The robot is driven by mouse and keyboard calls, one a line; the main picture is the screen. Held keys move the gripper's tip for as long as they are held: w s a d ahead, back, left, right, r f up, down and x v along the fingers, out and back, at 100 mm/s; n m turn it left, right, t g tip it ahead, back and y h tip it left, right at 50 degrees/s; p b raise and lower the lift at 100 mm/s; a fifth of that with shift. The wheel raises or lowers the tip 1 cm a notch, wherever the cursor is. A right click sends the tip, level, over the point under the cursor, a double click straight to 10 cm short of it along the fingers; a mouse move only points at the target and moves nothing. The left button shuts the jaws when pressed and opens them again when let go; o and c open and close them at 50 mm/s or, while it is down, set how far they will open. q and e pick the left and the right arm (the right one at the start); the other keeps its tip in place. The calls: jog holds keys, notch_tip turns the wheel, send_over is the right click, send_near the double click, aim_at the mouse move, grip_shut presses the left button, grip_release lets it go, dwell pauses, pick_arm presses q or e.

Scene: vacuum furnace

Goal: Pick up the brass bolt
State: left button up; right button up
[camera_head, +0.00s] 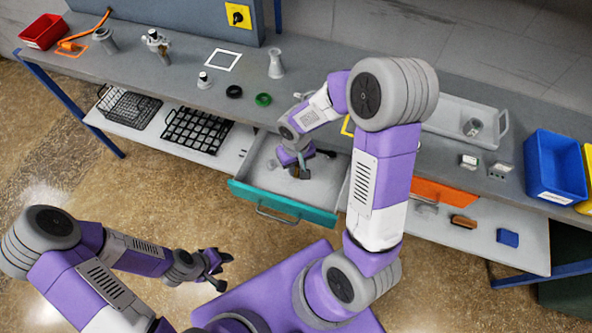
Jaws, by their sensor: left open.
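I cannot make out the brass bolt; nothing in view is clearly a bolt. The drawer with the teal front (262,197) is pulled out below the worktop. My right gripper (303,171) points down over the drawer's grey interior. Its fingers are small and partly covered by the wrist, so I cannot see whether they hold anything. My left gripper (219,270) is open and empty, out over the floor in front of the bench, well away from the drawer.
The worktop (330,65) carries a white funnel-shaped piece (276,64), a green ring (263,99), a black ring (234,91) and a red bin (43,31). Black baskets (197,130) stand on the lower shelf at left. A blue bin (556,165) stands at right.

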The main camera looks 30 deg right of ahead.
grip_shut()
jog(key=shift+r, duration=0.1)
